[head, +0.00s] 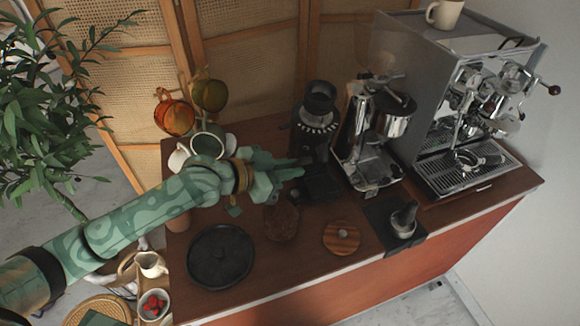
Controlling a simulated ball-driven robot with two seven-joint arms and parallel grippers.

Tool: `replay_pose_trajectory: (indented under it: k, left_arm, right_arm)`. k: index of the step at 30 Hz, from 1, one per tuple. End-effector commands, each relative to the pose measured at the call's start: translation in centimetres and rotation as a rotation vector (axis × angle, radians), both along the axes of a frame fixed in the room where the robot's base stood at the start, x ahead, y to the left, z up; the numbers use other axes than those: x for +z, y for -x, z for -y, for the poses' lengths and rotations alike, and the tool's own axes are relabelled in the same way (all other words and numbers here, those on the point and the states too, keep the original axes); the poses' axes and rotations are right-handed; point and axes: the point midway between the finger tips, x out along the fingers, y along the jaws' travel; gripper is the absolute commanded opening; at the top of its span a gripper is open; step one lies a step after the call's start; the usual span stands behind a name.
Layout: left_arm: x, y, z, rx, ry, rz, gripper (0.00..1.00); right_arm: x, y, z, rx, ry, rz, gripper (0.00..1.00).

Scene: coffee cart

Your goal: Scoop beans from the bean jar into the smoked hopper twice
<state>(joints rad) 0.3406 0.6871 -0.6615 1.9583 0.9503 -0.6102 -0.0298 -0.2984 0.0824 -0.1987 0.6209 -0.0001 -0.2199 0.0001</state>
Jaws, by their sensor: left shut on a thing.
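The bean jar (282,222), clear with brown beans, stands on the cart top just below my left gripper in the head view. The smoked hopper (320,98) is the dark round top of the black grinder, behind and to the right of the gripper. My left gripper (287,174), teal, is over the cart between the jar and the grinder. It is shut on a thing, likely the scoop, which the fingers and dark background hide. I cannot tell whether the scoop holds beans. My right gripper is not in view.
A black round tray (221,256) and a wooden disc (341,238) lie near the front edge. A tamper (403,218) stands on a dark mat. A chrome grinder (370,135) and the espresso machine (430,95) fill the right. Cups (206,145) stand behind my left arm.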

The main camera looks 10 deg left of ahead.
Motion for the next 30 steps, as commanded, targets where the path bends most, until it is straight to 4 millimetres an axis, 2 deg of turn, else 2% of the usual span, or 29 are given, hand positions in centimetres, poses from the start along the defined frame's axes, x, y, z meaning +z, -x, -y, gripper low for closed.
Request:
replay_pose_trajectory:
  k: [18, 30]
  left_arm:
    - [-5.6, 0.0, 0.0, -0.001, -0.001, -0.003, 0.00]
    - [-9.1, 0.0, 0.0, -0.001, -0.001, -0.003, 0.00]
  right_arm:
    - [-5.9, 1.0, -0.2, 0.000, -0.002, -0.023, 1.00]
    - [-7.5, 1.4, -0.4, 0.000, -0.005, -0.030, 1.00]
